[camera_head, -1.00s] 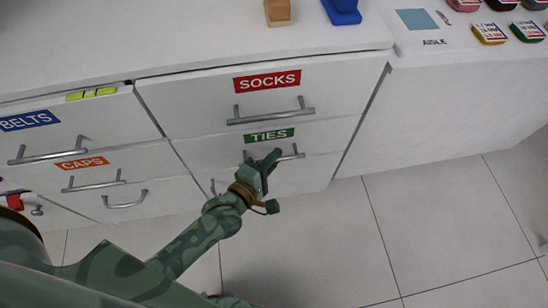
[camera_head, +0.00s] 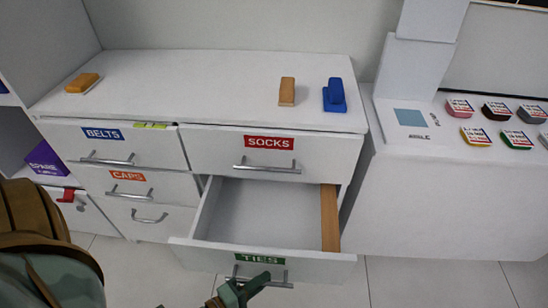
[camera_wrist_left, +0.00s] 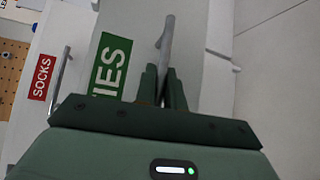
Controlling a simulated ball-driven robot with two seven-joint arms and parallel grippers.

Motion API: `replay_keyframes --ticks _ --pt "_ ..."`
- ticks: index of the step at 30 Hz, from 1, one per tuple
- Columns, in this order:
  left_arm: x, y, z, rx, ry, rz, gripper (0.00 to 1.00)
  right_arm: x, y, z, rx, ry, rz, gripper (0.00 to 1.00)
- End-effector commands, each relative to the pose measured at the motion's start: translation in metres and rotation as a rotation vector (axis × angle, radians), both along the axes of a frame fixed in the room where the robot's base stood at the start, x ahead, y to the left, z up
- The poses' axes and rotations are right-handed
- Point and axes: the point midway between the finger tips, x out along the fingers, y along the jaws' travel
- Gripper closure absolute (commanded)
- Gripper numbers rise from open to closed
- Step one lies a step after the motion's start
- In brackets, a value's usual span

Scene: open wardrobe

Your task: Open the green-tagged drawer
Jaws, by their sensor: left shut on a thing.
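The green-tagged TIES drawer (camera_head: 195,247) is pulled well out below the SOCKS drawer in the head view. Its white inside is visible, with a wooden strip along the right side. The green tag (camera_head: 259,259) is on its front, and it also shows in the left wrist view (camera_wrist_left: 112,68). My left gripper (camera_head: 243,287) is at the drawer's front, at the bottom of the head view. In the left wrist view its fingers (camera_wrist_left: 165,88) are shut on the metal bar handle (camera_wrist_left: 166,32). My right gripper is not in view.
The closed SOCKS drawer (camera_head: 222,153) is above, with BELTS (camera_head: 80,143) and CAPS (camera_head: 110,181) drawers at left. A wooden block (camera_head: 287,91) and a blue object (camera_head: 334,96) lie on top. Several coloured tins rest on the right counter. Tiled floor is clear at lower right.

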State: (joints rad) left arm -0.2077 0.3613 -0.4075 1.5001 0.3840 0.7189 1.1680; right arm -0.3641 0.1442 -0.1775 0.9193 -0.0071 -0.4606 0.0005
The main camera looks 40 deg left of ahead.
Motion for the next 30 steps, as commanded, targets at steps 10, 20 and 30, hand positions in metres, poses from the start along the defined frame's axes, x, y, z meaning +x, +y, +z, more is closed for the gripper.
replay_keyframes --ticks 10,20,30 --pt "-0.052 -0.028 0.000 0.001 0.003 -0.004 1.00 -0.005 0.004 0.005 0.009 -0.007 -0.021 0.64" --pt "-0.061 -0.034 -0.001 0.003 0.003 -0.005 1.00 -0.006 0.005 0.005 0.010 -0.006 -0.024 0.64" --pt "-0.061 -0.034 -0.001 0.002 0.002 -0.004 0.68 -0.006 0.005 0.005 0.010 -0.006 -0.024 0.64"
